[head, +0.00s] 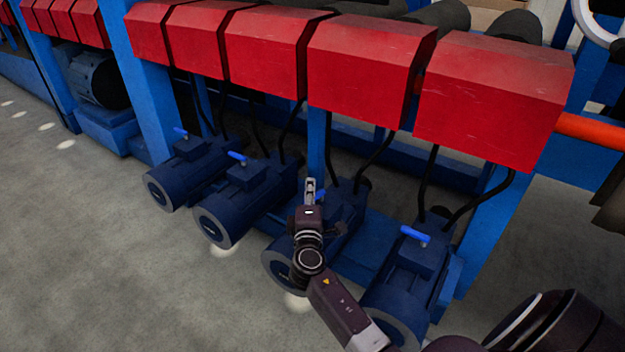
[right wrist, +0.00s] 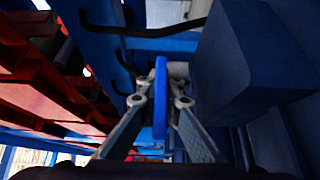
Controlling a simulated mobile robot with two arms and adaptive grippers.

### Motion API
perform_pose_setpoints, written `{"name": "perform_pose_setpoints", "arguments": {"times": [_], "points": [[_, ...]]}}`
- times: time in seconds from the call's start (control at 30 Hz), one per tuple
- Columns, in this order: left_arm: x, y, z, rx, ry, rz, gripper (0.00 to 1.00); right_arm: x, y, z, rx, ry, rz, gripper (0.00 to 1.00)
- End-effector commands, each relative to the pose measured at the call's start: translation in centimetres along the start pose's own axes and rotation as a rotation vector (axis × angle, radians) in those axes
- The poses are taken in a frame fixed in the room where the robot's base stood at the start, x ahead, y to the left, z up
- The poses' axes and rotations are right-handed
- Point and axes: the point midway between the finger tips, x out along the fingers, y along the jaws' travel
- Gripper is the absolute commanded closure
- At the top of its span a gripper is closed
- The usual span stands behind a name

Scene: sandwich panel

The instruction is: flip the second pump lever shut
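A row of dark blue pumps (head: 232,198) stands under red boxes in the head view. Blue levers show on the far-left pump (head: 181,131), the one beside it (head: 237,156) and the nearest pump at the right (head: 415,234). In the right wrist view, that blue lever (right wrist: 160,100) stands upright between the two fingers of the right gripper (right wrist: 160,90). The fingers are close in on both sides and look shut on it. My left gripper is out of view.
Red boxes (head: 365,70) overhang the pumps, with black hoses (head: 425,185) running down behind them. Blue posts (head: 487,235) and an orange-red pipe (head: 590,131) are at the right. The grey floor (head: 90,260) at the left is clear.

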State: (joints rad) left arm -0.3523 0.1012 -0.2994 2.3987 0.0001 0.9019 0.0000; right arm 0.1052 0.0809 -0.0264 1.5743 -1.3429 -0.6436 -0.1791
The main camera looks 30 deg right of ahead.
Motion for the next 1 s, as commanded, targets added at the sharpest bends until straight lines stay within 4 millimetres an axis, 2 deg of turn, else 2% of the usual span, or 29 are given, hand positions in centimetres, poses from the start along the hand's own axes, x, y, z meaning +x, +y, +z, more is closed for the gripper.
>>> {"name": "perform_pose_setpoints", "arguments": {"times": [0.4,0.93,1.0], "points": [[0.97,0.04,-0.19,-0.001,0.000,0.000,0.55,-0.60,0.00,-0.32,-0.002,0.201,0.000,1.00],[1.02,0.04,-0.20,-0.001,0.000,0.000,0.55,-0.67,-0.03,-0.42,0.000,0.231,0.000,1.00],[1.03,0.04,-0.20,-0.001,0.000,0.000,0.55,-0.67,-0.03,-0.42,0.000,0.231,0.000,0.91]]}}
